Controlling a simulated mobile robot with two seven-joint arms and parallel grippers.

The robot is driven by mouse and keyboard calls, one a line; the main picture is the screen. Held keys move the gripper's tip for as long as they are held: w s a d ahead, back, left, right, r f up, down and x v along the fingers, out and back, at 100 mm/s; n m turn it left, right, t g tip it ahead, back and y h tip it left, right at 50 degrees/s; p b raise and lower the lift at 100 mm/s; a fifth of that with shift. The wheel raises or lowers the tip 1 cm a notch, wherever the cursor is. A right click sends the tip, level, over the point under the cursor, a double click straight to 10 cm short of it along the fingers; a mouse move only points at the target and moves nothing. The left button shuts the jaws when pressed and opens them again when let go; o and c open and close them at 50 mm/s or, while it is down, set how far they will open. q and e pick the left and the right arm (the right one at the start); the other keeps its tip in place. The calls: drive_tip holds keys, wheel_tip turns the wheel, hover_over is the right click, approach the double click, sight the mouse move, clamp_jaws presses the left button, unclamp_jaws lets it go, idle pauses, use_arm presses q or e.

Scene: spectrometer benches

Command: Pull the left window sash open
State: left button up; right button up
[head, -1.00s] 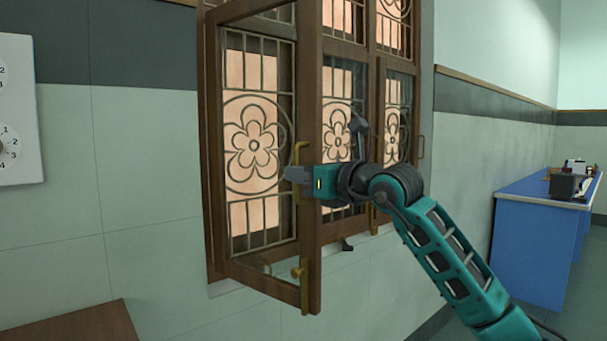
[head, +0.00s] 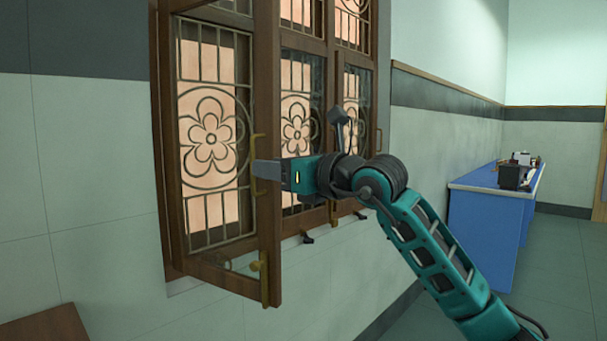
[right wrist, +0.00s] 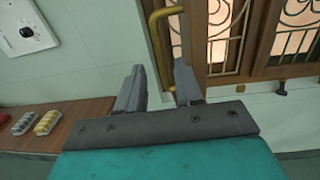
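The left window sash (head: 269,75) is a brown wooden frame with clear glass, swung out from the wall and standing ajar. Its upright brass handle (head: 256,138) is on the free edge; the handle also shows in the right wrist view (right wrist: 157,45). My right gripper (head: 258,170) is at the handle's height, fingers pointing left across the sash edge. In the right wrist view my right gripper (right wrist: 157,85) has its fingers apart, with the lower handle between them; contact cannot be told. My left gripper is not in view.
A brass catch (head: 261,268) is low on the sash. The right sash (head: 341,110) stands beside it.

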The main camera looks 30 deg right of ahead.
drive_tip(key=b+v, duration=0.1)
drive_tip(key=v, duration=0.7)
